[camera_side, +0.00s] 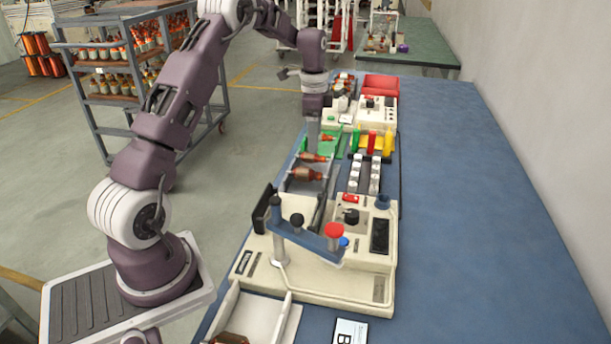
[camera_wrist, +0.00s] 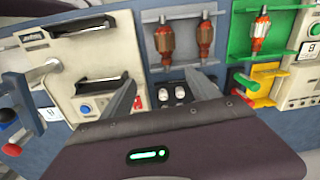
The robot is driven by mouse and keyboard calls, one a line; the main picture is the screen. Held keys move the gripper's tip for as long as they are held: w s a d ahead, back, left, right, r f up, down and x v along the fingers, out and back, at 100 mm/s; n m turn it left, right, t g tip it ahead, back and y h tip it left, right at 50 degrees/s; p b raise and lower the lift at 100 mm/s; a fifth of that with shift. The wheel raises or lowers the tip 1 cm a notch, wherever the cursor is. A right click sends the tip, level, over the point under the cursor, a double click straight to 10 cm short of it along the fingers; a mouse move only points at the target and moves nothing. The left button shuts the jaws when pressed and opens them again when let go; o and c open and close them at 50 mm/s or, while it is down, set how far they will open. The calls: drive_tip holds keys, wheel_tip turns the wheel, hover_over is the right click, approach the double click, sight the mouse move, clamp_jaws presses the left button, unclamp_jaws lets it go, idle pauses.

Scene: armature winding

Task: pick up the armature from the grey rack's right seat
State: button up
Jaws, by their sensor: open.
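The grey rack (camera_wrist: 185,60) holds two upright-looking orange-brown armatures in the wrist view, a left one (camera_wrist: 167,42) and a right one (camera_wrist: 205,38). In the side view, the nearer armature (camera_side: 308,174) and the farther armature (camera_side: 314,157) lie across the rack. My gripper (camera_wrist: 164,90) is open and empty, its fingers apart below the rack in the wrist picture and not touching either armature. In the side view my gripper (camera_side: 313,128) hangs near the far end of the rack; its fingertips are hard to make out there.
A green rack (camera_side: 335,145) with another armature (camera_wrist: 260,32) stands beside the grey rack, near a yellow holder (camera_wrist: 262,82). A cream machine (camera_side: 330,265) with a blue lever stands nearer the camera. White-topped pieces (camera_side: 355,175) stand right of the rack. The blue table (camera_side: 465,220) is clear at right.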

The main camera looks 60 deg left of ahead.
drive_tip(key=m, duration=0.1)
hover_over(304, 167)
drive_tip(key=shift+g, duration=0.4)
drive_tip(key=f, duration=0.8)
drive_tip(key=shift+w+a, duration=0.1)
drive_tip(key=shift+w, duration=0.2)
drive_tip(key=f, duration=0.6)
drive_tip(key=shift+s+d+f, duration=0.15)
drive_tip(key=shift+s+d, duration=0.05)
drive_tip(key=shift+s, duration=0.15)
clamp_jaws()
